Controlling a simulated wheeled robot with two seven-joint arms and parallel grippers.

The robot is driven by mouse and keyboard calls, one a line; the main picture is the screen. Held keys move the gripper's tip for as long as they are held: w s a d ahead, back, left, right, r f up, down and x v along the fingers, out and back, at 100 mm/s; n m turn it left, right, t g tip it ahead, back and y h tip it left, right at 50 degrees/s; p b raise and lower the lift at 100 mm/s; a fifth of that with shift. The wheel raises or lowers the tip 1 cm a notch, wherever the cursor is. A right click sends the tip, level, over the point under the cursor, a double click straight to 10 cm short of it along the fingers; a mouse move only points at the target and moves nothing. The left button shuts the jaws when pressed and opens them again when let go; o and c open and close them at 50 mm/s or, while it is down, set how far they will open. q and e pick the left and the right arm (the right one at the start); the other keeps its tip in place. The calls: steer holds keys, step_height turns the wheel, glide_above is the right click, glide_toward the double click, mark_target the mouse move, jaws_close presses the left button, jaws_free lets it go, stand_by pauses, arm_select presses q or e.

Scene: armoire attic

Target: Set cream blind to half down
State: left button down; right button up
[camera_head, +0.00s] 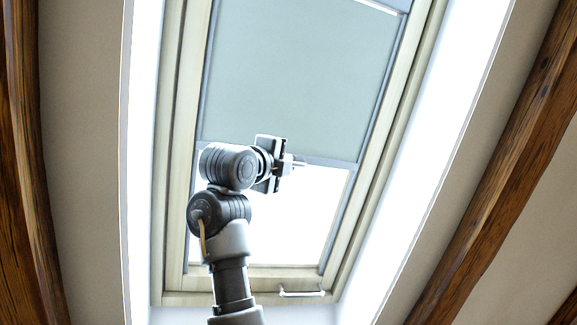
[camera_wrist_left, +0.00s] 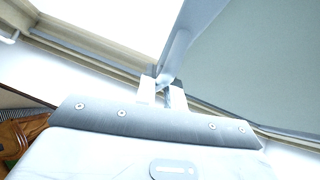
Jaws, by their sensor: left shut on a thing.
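The blind (camera_head: 300,75) covers the upper part of the skylight window in the head view and looks pale grey-green. Its bottom bar (camera_head: 335,162) lies across the window with bright bare glass below it. My left gripper (camera_head: 298,163) is at this bar, near its middle, and is shut on it. In the left wrist view, the fingers (camera_wrist_left: 163,90) close on the pale bar (camera_wrist_left: 178,50), with the blind's fabric (camera_wrist_left: 265,70) to the right. The exact contact is partly hidden in the head view by the gripper body. My right gripper is not in view.
The wooden window frame (camera_head: 172,200) surrounds the glass, with side rails along the blind. A handle (camera_head: 302,292) sits on the lower frame. Dark wooden beams (camera_head: 500,180) slope along both sides. The glass below the bar is clear except for my left arm.

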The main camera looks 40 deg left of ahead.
arm_select(q)
steer(key=shift+a, duration=0.1)
steer(key=c, duration=1.8)
jaws_free()
steer(key=shift+c, duration=0.2)
steer(key=o, duration=0.4)
steer(key=shift+w+a+f, duration=0.1)
steer(key=shift+a, duration=0.1)
steer(key=shift+c, duration=0.2)
steer(key=shift+s+d+f+b, duration=0.2)
steer(key=shift+s+f+b, duration=0.05)
steer(key=shift+s+b, duration=0.2)
steer(key=b+v, duration=0.6)
steer(key=v, duration=0.3)
steer(key=shift+s, duration=0.4)
